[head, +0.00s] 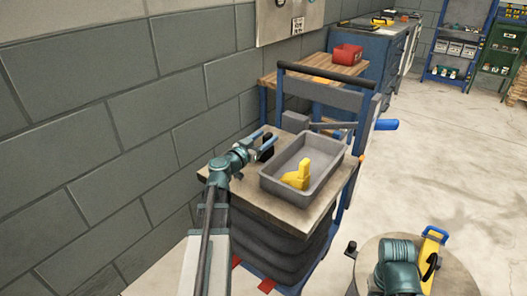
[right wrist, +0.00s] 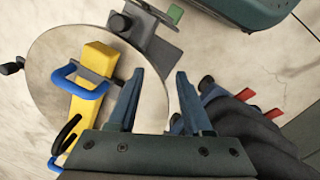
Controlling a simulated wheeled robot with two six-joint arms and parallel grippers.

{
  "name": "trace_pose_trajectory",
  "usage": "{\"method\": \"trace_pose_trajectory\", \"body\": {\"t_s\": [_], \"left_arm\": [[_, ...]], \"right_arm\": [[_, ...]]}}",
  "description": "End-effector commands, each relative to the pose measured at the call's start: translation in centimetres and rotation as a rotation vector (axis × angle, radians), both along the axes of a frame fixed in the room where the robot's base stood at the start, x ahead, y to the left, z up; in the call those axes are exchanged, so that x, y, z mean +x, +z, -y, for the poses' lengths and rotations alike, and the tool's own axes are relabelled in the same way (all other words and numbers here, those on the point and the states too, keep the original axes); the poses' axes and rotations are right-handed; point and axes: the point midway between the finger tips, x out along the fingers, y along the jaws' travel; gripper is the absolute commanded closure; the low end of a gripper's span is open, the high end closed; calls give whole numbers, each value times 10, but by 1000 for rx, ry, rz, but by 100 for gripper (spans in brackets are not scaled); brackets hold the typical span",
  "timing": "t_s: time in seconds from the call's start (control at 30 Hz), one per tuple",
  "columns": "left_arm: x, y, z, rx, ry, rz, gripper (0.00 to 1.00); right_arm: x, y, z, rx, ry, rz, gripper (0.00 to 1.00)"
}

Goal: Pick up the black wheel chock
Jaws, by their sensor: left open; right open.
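A small black object (head: 267,150), which looks like the black wheel chock, stands on the wooden top of the lift table (head: 243,190), left of the grey tray. My left gripper (head: 264,139) is open at it, with its fingers reaching around or just above it; I cannot tell whether they touch. The gripper hides part of the black object. My right gripper (right wrist: 158,96) is open and empty in the right wrist view, over the edge of a round top.
The grey tray (head: 283,194) holds a yellow block-like piece (head: 298,176). The round top (head: 452,279) bears a yellow tool with a blue handle (right wrist: 92,92). A block wall (head: 130,130) stands close on the left. A workbench with a red bin (head: 347,54) is behind. Floor at right is clear.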

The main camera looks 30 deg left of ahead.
Motion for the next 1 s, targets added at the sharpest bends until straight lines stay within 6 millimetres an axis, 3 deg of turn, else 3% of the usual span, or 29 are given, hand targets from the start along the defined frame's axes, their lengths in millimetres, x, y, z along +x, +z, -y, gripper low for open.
{"method": "trace_pose_trajectory", "body": {"t_s": [0.3, 0.53, 0.9, 1.0], "left_arm": [[46, 0, 3, 0, -3, 0, 38], [47, 0, 4, 0, -1, 0, 38], [47, 0, 4, 0, -1, 0, 100], [47, 0, 4, 0, -1, 0, 100]], "right_arm": [[0, 0, 0, 0, 0, 0, 50], [0, 0, 0, 0, 0, 0, 50], [0, 0, 0, 0, 0, 0, 50], [0, 0, 0, 0, 0, 0, 50]]}}
